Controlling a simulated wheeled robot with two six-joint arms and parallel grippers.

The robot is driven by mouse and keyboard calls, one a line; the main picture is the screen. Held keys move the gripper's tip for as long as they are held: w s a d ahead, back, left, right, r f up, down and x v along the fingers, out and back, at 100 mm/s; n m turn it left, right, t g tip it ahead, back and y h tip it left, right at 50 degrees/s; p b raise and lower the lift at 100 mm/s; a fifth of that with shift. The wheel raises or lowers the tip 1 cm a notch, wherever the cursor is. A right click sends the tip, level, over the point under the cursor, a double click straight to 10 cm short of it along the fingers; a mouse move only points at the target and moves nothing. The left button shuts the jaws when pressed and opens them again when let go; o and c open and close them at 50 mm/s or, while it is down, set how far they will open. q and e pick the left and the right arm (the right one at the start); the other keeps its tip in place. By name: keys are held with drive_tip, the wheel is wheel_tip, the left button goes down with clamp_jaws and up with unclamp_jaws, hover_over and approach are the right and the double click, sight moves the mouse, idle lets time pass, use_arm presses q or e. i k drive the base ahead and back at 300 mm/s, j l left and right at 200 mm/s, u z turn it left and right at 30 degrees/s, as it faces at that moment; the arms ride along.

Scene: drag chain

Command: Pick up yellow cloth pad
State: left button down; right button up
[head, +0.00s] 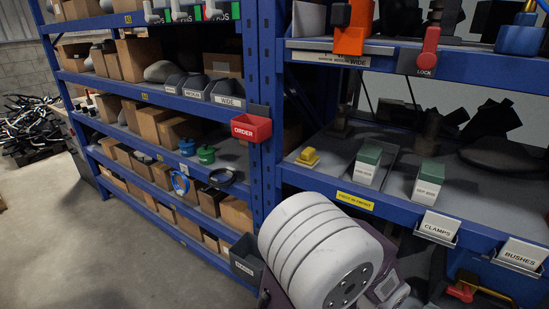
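A small yellow pad (308,157) lies on the grey middle shelf of the right-hand rack, near its left end and a little behind the front edge. It looks folded or stepped, with a raised part on top. Neither of my grippers shows in the head view, so I cannot see whether they are open or shut.
Two green-topped white boxes (369,165) (429,182) stand right of the pad. A blue upright (270,100) with a red order bin (251,128) is to its left. A white ribbed drum-like shape (312,240), possibly mine, fills the bottom centre below the shelf.

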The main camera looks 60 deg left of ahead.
sight(307, 159)
drive_tip(key=u, duration=1.8)
